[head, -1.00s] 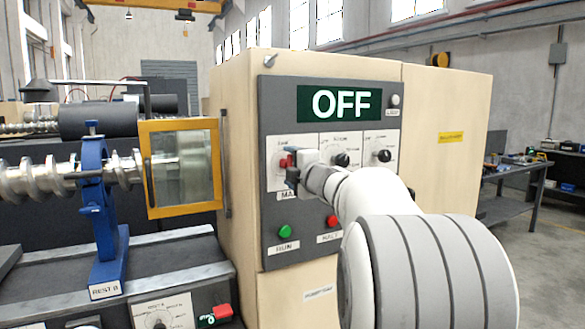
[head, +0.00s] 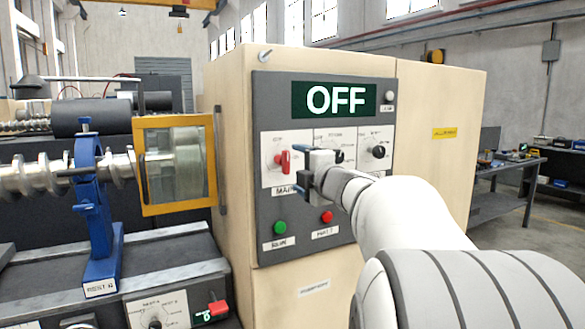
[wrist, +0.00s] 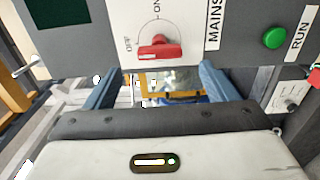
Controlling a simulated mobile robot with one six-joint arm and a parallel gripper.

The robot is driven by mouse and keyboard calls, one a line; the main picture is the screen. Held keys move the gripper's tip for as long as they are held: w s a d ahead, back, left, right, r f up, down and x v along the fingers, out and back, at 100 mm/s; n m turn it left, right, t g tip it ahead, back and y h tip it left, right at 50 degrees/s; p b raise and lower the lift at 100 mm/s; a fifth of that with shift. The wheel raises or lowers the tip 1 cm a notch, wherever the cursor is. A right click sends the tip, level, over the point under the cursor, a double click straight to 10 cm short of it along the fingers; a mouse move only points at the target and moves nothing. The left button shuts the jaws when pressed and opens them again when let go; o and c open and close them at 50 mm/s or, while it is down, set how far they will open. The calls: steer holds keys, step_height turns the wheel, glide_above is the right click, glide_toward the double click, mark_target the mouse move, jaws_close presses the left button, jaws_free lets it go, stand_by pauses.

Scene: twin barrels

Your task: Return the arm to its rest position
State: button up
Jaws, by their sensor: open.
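My gripper (head: 304,182) is in front of the grey control panel (head: 262,215), just right of and below the red MAINS switch (head: 282,160) in the head view. In the wrist view my gripper's blue fingers (wrist: 160,72) are spread apart with nothing between them. The red switch (wrist: 160,51) lies beyond the fingertips there, clear of them, beside its OFF and ON marks. The panel's display (head: 335,100) reads OFF. My arm reaches in from the lower right and hides part of the panel and cabinet.
The panel also carries a green RUN button (head: 280,227), a red HALT button (head: 326,217) and black knobs (head: 378,151). A yellow-framed guard (head: 177,210) and a blue steady rest (head: 100,245) stand left. A workbench (head: 500,205) is at right, with open floor nearby.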

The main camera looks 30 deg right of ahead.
steer(key=shift+m, duration=0.3)
steer(key=s+a+f+m+g+p, duration=0.3)
steer(key=s+a+f+m+g, duration=0.4)
steer(key=s+f, duration=0.5)
steer(key=s+a+f+m+g+p, duration=0.3)
steer(key=s+a+f+m+g, duration=0.5)
steer(key=s+a+f+m, duration=0.3)
steer(key=s+f, duration=0.1)
steer(key=s, duration=0.3)
steer(key=shift+s+a+f+h+p, duration=0.2)
steer(key=shift+s+a+h+p, duration=0.1)
steer(key=shift+s+a+p, duration=0.1)
steer(key=shift+d, duration=0.1)
